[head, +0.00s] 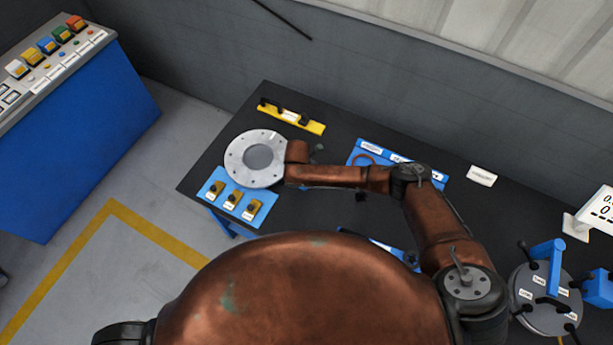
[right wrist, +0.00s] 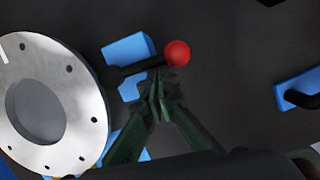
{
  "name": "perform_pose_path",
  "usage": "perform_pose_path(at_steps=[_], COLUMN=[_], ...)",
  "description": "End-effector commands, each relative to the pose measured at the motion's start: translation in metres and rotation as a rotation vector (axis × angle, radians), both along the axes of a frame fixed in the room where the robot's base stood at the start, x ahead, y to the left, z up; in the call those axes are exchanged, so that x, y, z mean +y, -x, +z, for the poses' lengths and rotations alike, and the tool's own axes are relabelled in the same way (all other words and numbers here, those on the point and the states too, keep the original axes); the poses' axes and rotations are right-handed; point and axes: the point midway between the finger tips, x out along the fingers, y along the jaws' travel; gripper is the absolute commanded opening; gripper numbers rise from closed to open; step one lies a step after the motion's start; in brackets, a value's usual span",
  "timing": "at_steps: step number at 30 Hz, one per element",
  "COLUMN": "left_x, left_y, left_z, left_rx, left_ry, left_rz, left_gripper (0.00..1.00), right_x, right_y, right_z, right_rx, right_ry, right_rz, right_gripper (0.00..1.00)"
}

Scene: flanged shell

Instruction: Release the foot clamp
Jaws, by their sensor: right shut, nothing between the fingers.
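The flanged shell, a pale metal disc with a ring of holes and a round middle opening, shows in the head view (head: 236,150) and at the left of the right wrist view (right wrist: 82,95). Beside its rim is a blue clamp block (right wrist: 128,50) with a black lever ending in a red ball (right wrist: 178,53). I take this to be the foot clamp; no label shows. My right gripper (right wrist: 160,90) is shut and empty, its dark green fingertips just below the lever in the picture. Whether they touch it is unclear. My left gripper is not in view.
A blue panel with yellow switches (head: 233,198) lies in front of the shell. A yellow bar (head: 291,116) with black parts lies behind it. Another blue block with a black handle (right wrist: 300,92) is at the right. A round station with handles (head: 545,295) stands at the far right.

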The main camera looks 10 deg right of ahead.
Motion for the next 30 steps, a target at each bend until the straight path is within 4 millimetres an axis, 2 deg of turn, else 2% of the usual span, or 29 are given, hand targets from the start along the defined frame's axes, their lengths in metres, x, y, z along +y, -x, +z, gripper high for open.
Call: perform_pose_path(at_steps=[14, 22, 30], left_x=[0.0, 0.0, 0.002], left_y=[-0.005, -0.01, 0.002], left_z=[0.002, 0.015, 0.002], left_rx=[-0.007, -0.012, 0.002], left_ry=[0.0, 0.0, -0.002], left_rz=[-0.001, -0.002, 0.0], left_gripper=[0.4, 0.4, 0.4], right_x=[-0.001, 0.02, 0.029], right_y=[0.001, 0.026, 0.034], right_z=[-0.001, -0.007, 0.052], right_rx=[0.001, 0.003, -0.003], right_ry=[0.002, 0.0, -0.002], right_rz=[-0.003, -0.009, -0.005], right_gripper=[0.0, 0.0, 0.0])
